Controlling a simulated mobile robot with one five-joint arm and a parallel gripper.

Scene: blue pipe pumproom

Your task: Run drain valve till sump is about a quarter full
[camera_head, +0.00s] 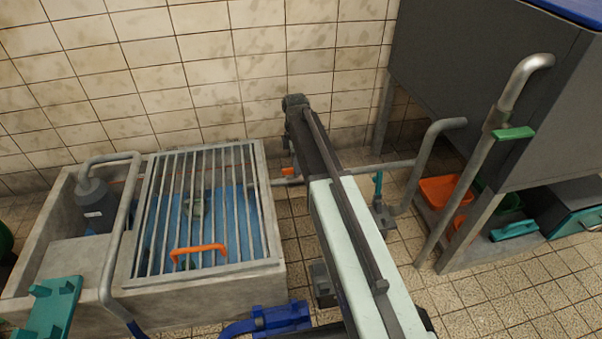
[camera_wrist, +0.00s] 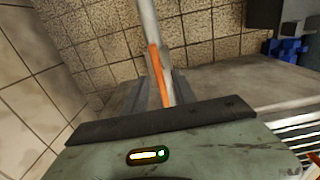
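The sump is a concrete basin (camera_head: 205,300) under a metal grate. Blue shows between the bars; I cannot tell how deep any water is. A small orange handle (camera_head: 288,171) sits on the grey pipe right of the basin, partly behind my arm. In the wrist view an orange lever (camera_wrist: 156,68) lies along a pale pipe, just beyond my gripper (camera_wrist: 155,95). Grey finger parts show on both sides of the lever; whether they touch it is unclear. In the head view my arm hides most of the gripper.
An orange grab handle (camera_head: 198,250) is on the grate. A dark pump (camera_head: 93,205) stands in the left compartment. A green-handled pipe (camera_head: 513,133) and a large grey tank (camera_head: 480,90) are at right. A tiled wall (camera_head: 230,70) is close behind.

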